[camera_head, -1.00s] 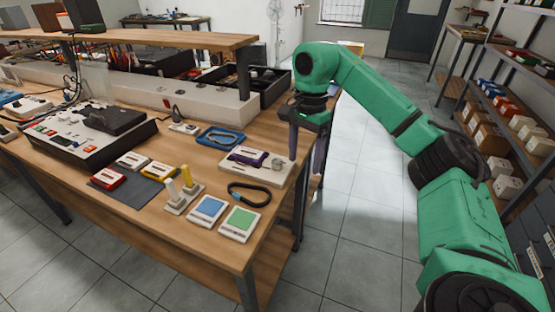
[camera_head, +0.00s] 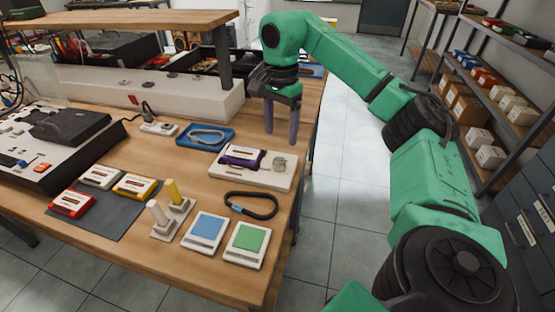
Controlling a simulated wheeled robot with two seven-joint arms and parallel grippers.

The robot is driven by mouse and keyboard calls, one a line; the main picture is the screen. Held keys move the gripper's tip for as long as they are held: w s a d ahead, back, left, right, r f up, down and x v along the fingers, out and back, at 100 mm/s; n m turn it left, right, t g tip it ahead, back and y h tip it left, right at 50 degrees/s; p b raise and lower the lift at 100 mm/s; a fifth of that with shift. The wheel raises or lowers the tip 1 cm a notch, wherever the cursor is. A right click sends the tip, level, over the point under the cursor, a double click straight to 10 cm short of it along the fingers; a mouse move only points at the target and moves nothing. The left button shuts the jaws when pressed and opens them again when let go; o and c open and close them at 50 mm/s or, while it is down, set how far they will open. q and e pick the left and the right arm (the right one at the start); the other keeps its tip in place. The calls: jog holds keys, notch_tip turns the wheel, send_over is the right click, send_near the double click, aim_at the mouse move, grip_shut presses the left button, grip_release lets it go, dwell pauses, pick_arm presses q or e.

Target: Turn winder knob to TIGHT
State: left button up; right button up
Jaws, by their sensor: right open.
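The winder (camera_head: 268,178) is a pale flat block near the right edge of the workbench. A purple cassette (camera_head: 239,157) lies on its left part, and a small round greyish knob (camera_head: 280,162) sits on its right part. The mark the knob points to is too small to read. My right gripper (camera_head: 281,137) points down just behind the knob in this view, its two purple fingers apart and nothing between them. It appears clear of the knob. My left gripper does not show.
A blue tray (camera_head: 205,137) and a black strap loop (camera_head: 251,205) lie near the winder. Blue (camera_head: 205,231) and green (camera_head: 246,243) pads are at the front. Several cassettes lie on a dark mat (camera_head: 113,220). A shelf post (camera_head: 223,68) stands behind.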

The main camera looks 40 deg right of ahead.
send_over(279, 160)
notch_tip(279, 160, down, 5)
jog(key=shift+s+f, duration=0.15)
notch_tip(279, 160, down, 3)
jog(key=shift+f, duration=0.8)
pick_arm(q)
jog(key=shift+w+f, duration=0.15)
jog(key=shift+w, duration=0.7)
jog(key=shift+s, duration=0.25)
pick_arm(e)
grip_shut()
